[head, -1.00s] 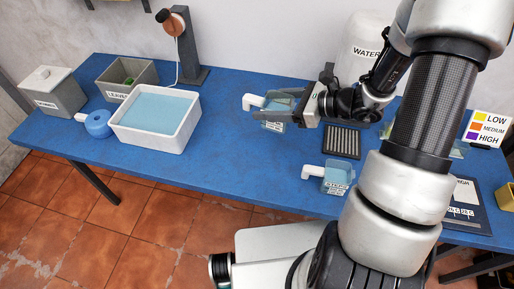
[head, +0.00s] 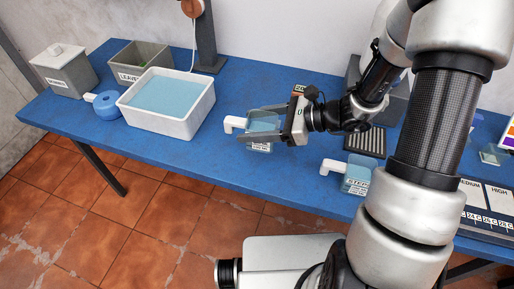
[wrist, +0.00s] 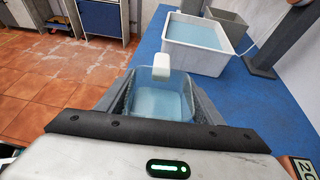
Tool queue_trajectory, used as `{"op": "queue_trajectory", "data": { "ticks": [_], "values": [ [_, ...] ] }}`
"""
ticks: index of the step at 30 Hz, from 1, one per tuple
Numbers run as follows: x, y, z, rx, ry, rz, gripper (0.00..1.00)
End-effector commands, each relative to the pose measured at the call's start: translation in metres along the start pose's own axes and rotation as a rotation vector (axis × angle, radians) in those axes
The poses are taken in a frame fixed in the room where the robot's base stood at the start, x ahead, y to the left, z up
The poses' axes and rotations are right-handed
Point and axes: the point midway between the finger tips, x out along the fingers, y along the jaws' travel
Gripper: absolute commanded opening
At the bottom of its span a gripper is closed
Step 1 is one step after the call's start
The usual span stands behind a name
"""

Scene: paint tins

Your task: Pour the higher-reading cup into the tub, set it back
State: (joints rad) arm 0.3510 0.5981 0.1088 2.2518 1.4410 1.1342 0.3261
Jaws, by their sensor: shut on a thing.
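My gripper (head: 272,124) is shut on a clear cup (head: 262,146) with a white handle and blue liquid in it. The cup looks upright; in the wrist view the cup (wrist: 158,104) sits between the fingers, handle pointing away. The white tub (head: 170,126), holding blue liquid, stands to the left of the cup, apart from it; the tub also shows in the wrist view (wrist: 195,58). A second labelled cup (head: 356,180) with a white handle stands on the table, right and nearer. I cannot read any number on the cups.
A blue round object with a white handle (head: 107,105) lies left of the tub. Two grey bins (head: 68,82) stand at the far left, one marked LEAVE. A dark ridged rack (head: 364,141) lies behind the second cup. Blue table (head: 222,165) is bare before the tub.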

Motion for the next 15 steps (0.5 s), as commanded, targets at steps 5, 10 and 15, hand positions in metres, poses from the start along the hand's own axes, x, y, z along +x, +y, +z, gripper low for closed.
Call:
{"op": "queue_trajectory", "data": {
  "ticks": [5,10,15],
  "values": [
    [0.008,-0.001,-0.019,0.0,-0.002,-0.001,0.34],
    [0.018,0.0,-0.042,0.002,-0.002,0.001,0.34],
    [0.025,0.0,-0.059,0.001,-0.003,0.0,0.34]
  ]
}}
